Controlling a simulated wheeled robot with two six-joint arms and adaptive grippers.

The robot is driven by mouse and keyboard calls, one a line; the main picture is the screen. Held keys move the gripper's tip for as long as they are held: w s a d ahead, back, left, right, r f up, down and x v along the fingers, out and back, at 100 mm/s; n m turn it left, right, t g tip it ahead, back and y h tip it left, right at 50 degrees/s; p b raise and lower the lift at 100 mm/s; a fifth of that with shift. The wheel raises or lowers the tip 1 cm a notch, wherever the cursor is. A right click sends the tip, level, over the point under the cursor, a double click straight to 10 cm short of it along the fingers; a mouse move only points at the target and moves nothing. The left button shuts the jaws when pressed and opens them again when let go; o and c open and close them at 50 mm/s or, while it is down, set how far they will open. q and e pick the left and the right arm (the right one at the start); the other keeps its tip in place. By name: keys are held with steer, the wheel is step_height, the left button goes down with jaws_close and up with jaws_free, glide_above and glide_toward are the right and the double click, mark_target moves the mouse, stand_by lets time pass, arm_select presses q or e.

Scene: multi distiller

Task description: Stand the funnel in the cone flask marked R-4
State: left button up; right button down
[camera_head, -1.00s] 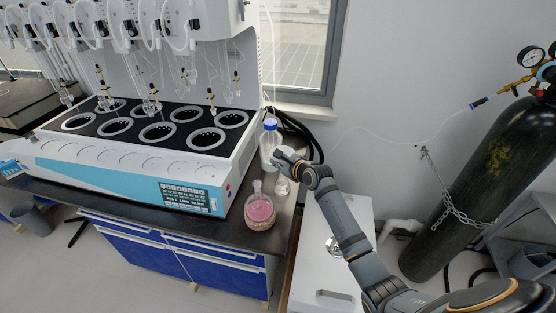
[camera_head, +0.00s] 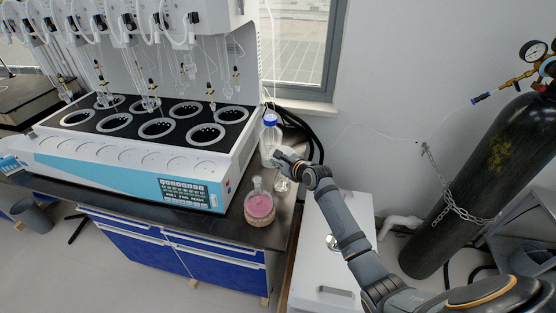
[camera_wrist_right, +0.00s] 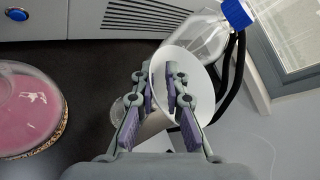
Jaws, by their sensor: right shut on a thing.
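My right gripper (camera_head: 277,157) is over the right end of the dark bench, and its fingers show in the wrist view (camera_wrist_right: 157,80). It is shut on the white funnel (camera_wrist_right: 204,78), whose wide rim shows as a pale oval behind and between the fingers. The funnel's stem is hidden. A small clear glass vessel (camera_head: 281,185), likely the cone flask, stands on the bench just below the gripper. Part of its glass shows left of the fingers in the wrist view (camera_wrist_right: 119,108). I cannot read a mark on it. My left gripper is not in view.
A clear bottle with a blue cap (camera_head: 270,120) stands close behind the gripper. A round flask of pink liquid (camera_head: 260,207) sits on a cork ring to the left. The large distiller (camera_head: 130,170) fills the bench's left. A chained gas cylinder (camera_head: 490,170) stands far right.

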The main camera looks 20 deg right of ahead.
steer(key=shift+f, duration=0.2)
steer(key=c, duration=1.3)
jaws_free()
steer(key=shift+s, duration=0.1)
steer(key=v, duration=1.2)
steer(key=shift+r, duration=0.1)
